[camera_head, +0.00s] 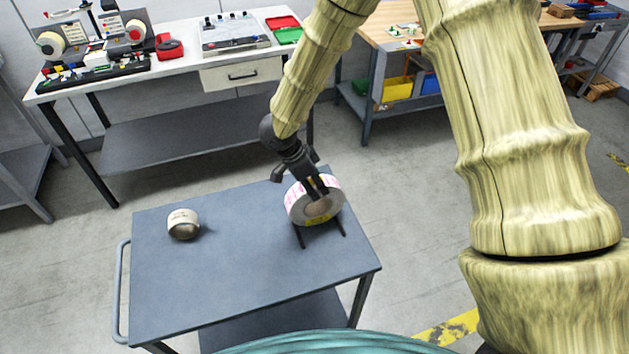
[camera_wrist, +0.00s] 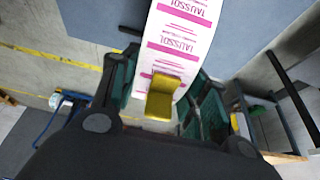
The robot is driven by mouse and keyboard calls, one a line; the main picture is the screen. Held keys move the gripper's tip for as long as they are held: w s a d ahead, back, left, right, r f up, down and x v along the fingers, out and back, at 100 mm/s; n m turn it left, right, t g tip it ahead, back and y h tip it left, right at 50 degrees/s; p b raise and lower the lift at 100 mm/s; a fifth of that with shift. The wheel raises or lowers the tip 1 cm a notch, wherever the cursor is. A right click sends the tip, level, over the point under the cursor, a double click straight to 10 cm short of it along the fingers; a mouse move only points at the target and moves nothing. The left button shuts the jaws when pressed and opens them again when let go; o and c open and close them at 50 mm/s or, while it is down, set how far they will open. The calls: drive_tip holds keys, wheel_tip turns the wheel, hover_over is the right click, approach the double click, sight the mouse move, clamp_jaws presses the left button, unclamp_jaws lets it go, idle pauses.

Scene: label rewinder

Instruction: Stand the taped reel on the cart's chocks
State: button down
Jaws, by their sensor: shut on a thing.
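The taped reel (camera_head: 300,207), white with pink print and a brown core, stands upright at the chocks (camera_head: 343,229), two dark bars on the cart's top. Whether its weight rests on them I cannot tell. A yellow tape tab shows low on its face. My gripper (camera_head: 318,189) is shut on the reel, reaching down over its rim and face from above. In the wrist view the reel's printed band (camera_wrist: 180,38) and a yellow tab (camera_wrist: 162,98) show between the fingers. The cart (camera_head: 250,290) is blue-grey, with a side handle.
A smaller cream roll (camera_head: 183,223) sits on the cart's left part, apart from the reel. The cart's front and middle are bare. Behind stands a white bench (camera_head: 185,66) with a rewinder and trays; a wooden-topped bench (camera_head: 376,32) with bins is at the back right.

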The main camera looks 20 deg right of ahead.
idle(0.3)
drive_tip(key=c, duration=0.7)
unclamp_jaws()
drive_tip(key=shift+f, duration=0.1)
drive_tip(key=v, duration=1.2)
